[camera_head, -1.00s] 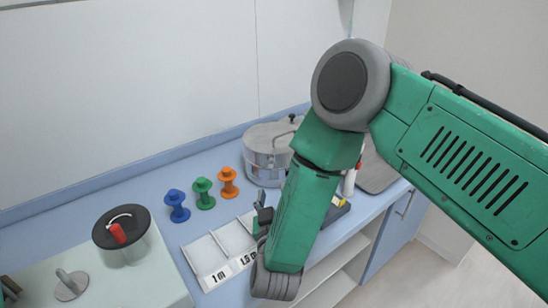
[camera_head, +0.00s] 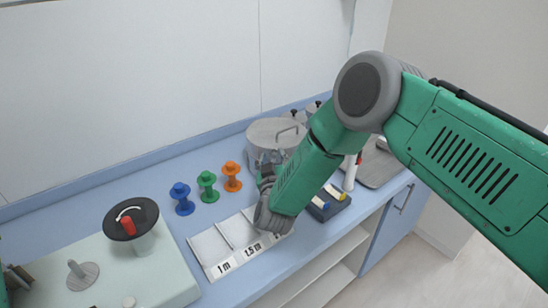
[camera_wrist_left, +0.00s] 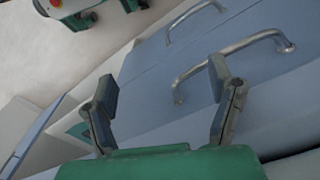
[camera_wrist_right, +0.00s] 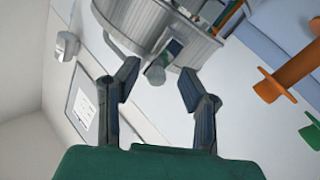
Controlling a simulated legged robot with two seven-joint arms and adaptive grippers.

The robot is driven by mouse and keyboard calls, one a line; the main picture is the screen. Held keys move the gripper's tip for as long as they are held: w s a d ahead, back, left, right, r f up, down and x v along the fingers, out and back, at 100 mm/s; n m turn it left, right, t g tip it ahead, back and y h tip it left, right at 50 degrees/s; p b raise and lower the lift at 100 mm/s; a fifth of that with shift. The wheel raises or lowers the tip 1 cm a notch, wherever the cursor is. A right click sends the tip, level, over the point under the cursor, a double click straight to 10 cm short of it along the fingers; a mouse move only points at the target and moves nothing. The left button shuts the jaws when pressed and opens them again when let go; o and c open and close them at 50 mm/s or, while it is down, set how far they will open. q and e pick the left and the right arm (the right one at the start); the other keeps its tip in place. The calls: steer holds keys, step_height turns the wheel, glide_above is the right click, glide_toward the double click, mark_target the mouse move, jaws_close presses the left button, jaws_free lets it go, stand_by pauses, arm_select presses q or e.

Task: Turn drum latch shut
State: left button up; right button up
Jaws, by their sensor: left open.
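A round metal drum (camera_head: 262,134) with a flat lid stands at the back of the blue counter, partly hidden by my right arm. My right gripper (camera_head: 264,168) is in front of it. In the right wrist view, the ribbed side of the drum (camera_wrist_right: 145,22) is ahead of the open right fingers (camera_wrist_right: 158,78). A dark square fitting with a grey rounded knob (camera_wrist_right: 155,73), perhaps the latch, shows between the fingertips; I cannot tell whether they touch. My left gripper (camera_wrist_left: 163,82) is open and empty before blue cabinet fronts with metal handles (camera_wrist_left: 235,60).
Blue (camera_head: 181,199), green (camera_head: 207,187) and orange (camera_head: 232,177) spools stand left of the drum. A white divided tray (camera_head: 205,248) lies in front. A black-topped device with a red lever (camera_head: 128,226) is at left. A dark block (camera_head: 330,203) is near the front edge.

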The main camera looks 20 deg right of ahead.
steer(key=shift+a, duration=0.2)
steer(key=shift+c, duration=0.4)
steer(key=shift+a, duration=0.1)
steer(key=c, duration=0.6)
steer(key=shift+s, duration=0.1)
jaws_close()
steer(key=shift+d, duration=0.6)
steer(key=shift+n, duration=0.3)
steer(key=shift+a+n, duration=0.2)
steer(key=shift+n, duration=0.3)
arm_select(q)
steer(key=shift+s+a+f, duration=0.1)
steer(key=shift+s, duration=0.05)
arm_select(e)
steer(key=shift+a, duration=0.1)
